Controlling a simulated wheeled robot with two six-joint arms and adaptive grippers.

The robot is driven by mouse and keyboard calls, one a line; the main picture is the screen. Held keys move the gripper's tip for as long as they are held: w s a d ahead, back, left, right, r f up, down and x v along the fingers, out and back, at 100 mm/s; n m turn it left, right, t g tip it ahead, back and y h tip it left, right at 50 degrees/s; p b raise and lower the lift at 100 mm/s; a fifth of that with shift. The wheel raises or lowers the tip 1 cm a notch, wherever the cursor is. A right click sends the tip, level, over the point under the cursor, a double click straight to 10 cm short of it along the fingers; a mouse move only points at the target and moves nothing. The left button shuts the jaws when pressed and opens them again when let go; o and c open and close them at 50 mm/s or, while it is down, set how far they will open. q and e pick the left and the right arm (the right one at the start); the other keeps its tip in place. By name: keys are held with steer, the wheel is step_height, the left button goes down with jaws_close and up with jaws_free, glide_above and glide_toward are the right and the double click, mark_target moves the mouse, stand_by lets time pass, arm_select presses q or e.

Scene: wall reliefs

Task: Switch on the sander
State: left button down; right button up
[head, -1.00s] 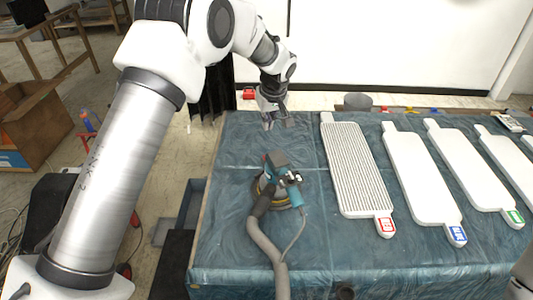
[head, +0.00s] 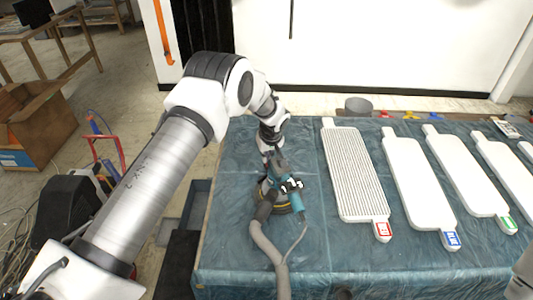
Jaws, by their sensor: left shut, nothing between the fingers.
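The sander (head: 280,190) stands on the plastic-covered table, left of the white panels. It has a teal and dark body, a round pad at its base and a grey hose (head: 262,235) running toward the table's front edge. My left gripper (head: 268,152) is shut and empty, pointing down just behind the top of the sander. Its fingertips are partly hidden, and I cannot tell whether they touch the sander. The sander's switch is too small to make out. My right gripper is not in view.
A ribbed white panel (head: 354,172) with a red label lies right of the sander. Smooth white panels (head: 416,178) with blue and green labels lie farther right. A grey round container (head: 358,106) stands at the back edge. The table cover (head: 225,240) is bare at front left.

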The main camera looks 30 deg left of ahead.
arm_select(q)
steer(key=shift+f, duration=0.3)
steer(key=shift+s+f+t+h+b, duration=0.15)
steer(key=shift+f+t+h+b, duration=0.15)
steer(key=shift+f+h+b, duration=0.15)
steer(key=shift+r, duration=0.1)
steer(key=shift+w+d+r, duration=0.35)
steer(key=shift+w+d, duration=0.1)
steer(key=shift+w, duration=0.15)
